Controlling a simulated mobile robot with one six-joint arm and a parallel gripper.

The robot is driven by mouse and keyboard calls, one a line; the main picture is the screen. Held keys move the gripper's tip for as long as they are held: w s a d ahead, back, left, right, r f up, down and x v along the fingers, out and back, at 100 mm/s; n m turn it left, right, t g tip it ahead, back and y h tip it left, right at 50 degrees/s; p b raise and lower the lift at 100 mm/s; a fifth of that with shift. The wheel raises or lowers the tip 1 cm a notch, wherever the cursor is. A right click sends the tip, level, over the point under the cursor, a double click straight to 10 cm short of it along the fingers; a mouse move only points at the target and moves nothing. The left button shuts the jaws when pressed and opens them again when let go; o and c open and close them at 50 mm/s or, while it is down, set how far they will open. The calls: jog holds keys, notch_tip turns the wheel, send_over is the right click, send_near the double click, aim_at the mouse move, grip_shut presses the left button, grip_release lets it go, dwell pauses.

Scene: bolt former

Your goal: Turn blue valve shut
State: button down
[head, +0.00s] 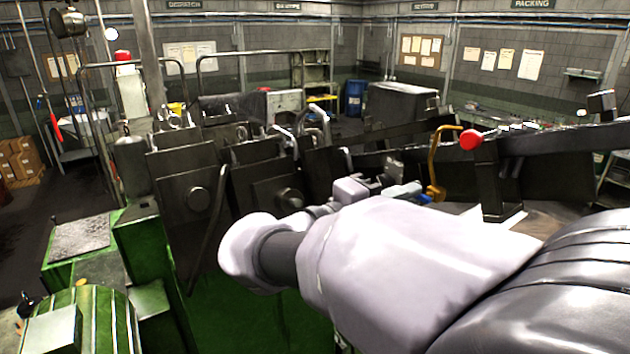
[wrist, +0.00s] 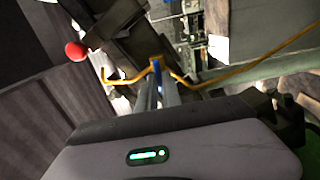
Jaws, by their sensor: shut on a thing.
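The blue valve (head: 425,199) is a small blue handle at the foot of an upright yellow pipe (head: 437,165), right of centre in the head view. In the wrist view the blue valve (wrist: 157,68) shows as a narrow blue piece between my two fingertips, with yellow pipe (wrist: 238,75) running off to both sides. My gripper (head: 410,190) reaches the valve from the left in the head view and is shut on it. In the wrist view my gripper (wrist: 158,82) has its grey fingers close together. The fingers hide part of the valve, so its exact angle is hard to tell.
A red ball knob (head: 470,139) on a dark post stands right of the pipe. It also shows in the wrist view (wrist: 76,50). Dark machine blocks (head: 190,195) on a green base lie left of my arm. A dark beam (head: 570,140) runs along the right.

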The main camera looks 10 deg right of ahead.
dwell(0.4)
jog(key=c, duration=1.5)
grip_release()
jog(key=shift+a, duration=0.1)
